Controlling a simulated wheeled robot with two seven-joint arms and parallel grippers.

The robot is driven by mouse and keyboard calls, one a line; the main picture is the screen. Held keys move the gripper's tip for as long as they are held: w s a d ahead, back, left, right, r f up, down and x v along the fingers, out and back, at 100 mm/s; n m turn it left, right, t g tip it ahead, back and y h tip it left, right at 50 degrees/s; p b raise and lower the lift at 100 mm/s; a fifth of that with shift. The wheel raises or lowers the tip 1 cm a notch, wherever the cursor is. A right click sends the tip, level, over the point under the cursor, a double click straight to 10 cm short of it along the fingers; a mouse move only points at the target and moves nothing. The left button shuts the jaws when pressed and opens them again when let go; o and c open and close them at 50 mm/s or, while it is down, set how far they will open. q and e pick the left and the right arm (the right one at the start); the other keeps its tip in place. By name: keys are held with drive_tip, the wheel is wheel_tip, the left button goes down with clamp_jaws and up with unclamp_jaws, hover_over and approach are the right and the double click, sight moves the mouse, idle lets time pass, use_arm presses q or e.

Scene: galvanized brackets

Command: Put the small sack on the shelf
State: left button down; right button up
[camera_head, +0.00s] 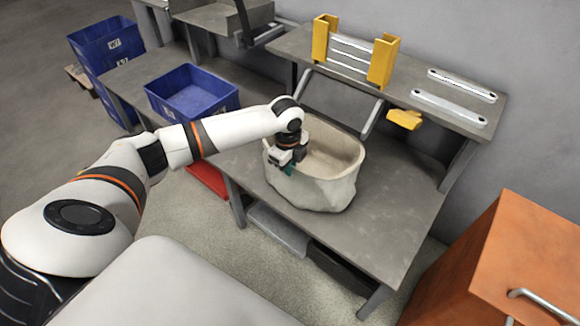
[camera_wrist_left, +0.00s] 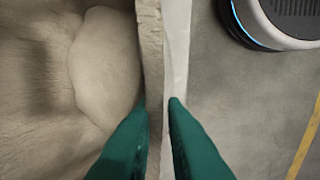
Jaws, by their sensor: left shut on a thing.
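The small sack (camera_head: 325,190) is pale beige and open-topped, and stands upright on the grey worktop (camera_head: 370,240). My left gripper (camera_head: 285,165) is at the sack's near left rim, shut on its wall. In the left wrist view the green fingertips (camera_wrist_left: 159,106) pinch the rim from both sides. The sack's inside (camera_wrist_left: 50,100) shows there left of the rim, with a paler rounded patch in it. The grey shelf (camera_head: 293,42) runs above the back of the worktop. My right gripper is not in view.
On the shelf are a yellow holder (camera_head: 380,62) with metal bars and two loose galvanized brackets (camera_head: 448,107). A blue crate (camera_head: 192,98) stands left, an orange cabinet (camera_head: 515,265) right. The front worktop is clear.

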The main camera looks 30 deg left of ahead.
use_arm(q)
drive_tip(key=shift+w, duration=0.1)
drive_tip(key=c, duration=1.8)
unclamp_jaws()
drive_tip(key=shift+f, duration=0.15)
drive_tip(key=shift+c, duration=0.2)
drive_tip(key=o, duration=0.4)
drive_tip(key=shift+c, duration=0.2)
